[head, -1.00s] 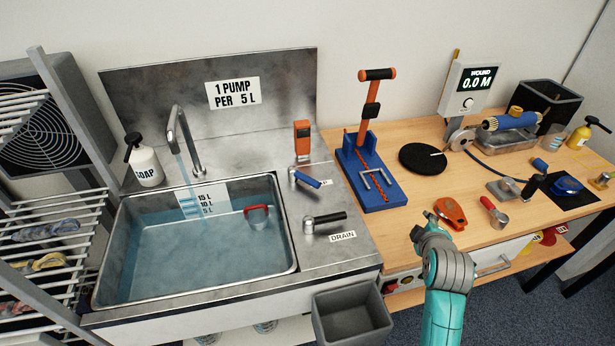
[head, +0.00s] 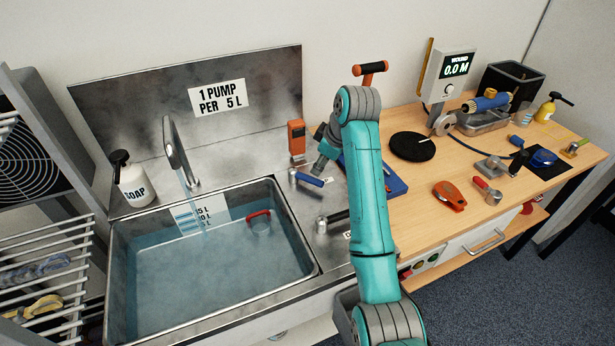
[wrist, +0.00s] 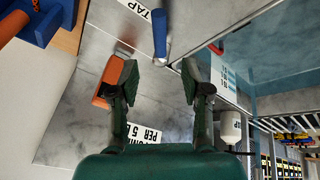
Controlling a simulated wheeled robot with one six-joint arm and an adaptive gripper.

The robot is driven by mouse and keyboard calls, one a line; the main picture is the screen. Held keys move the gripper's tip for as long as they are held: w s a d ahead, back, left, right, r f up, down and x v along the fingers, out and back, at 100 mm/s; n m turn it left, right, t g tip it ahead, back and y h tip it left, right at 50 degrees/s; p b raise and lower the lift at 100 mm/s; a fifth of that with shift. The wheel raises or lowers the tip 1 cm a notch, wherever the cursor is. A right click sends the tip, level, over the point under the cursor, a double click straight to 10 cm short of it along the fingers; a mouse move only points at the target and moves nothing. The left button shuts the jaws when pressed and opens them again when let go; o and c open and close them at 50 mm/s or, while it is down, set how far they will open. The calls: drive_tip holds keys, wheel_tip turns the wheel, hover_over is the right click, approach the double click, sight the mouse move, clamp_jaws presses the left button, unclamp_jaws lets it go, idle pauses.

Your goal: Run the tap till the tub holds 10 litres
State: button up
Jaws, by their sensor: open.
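The steel tub (head: 312,262) holds bluish water (head: 215,270). A thin stream falls from the spout (head: 172,150). The level scale (head: 213,208) on the tub's back wall has 15, 10 and 5 L marks; I cannot tell exactly where the surface meets it. The blue tap lever (head: 309,179) stands on the counter right of the tub; it also shows in the wrist view (wrist: 160,32), with the TAP label beside it. My gripper (head: 320,165) is open and empty, above and close to the lever. In the wrist view the lever lies beyond the fingertips (wrist: 164,76), apparently untouched.
A black drain lever (head: 335,217) sits nearer the front, partly beside my arm. An orange device (head: 296,138) stands behind the tap lever. A red-handled cup (head: 260,224) is in the tub. A soap bottle (head: 131,182) stands at the back left.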

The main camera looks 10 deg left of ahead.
sight(312, 178)
drive_tip(key=x, duration=0.9)
drive_tip(key=shift+w+a+f, duration=0.1)
drive_tip(key=shift+f, duration=0.2)
drive_tip(key=shift+c, duration=0.2)
clamp_jaws()
